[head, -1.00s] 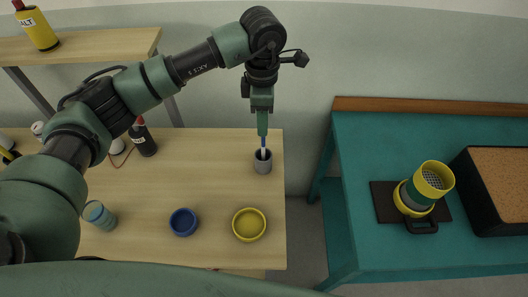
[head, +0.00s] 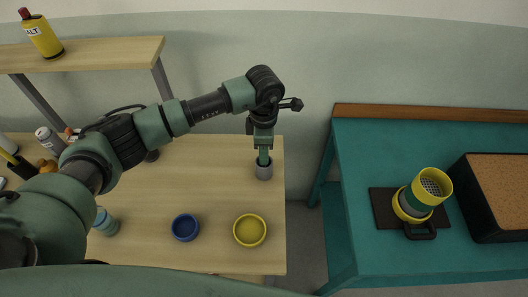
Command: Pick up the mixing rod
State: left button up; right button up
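A grey cup (head: 264,173) stands near the right edge of the wooden table. My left gripper (head: 263,158) points straight down, with its fingertips at the cup's mouth. The mixing rod, which showed blue and white in the cup a moment ago, is now hidden behind the fingers. I cannot tell whether the fingers are open or shut on it. My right gripper is not in view.
A blue bowl (head: 185,228) and a yellow bowl (head: 250,230) sit at the table's front. A light blue jar (head: 106,222) and several bottles are at the left. A teal bench (head: 380,160) stands at the right, across a gap.

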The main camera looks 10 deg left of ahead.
pick_arm(q)
grip_shut()
jog(key=shift+r, duration=0.1)
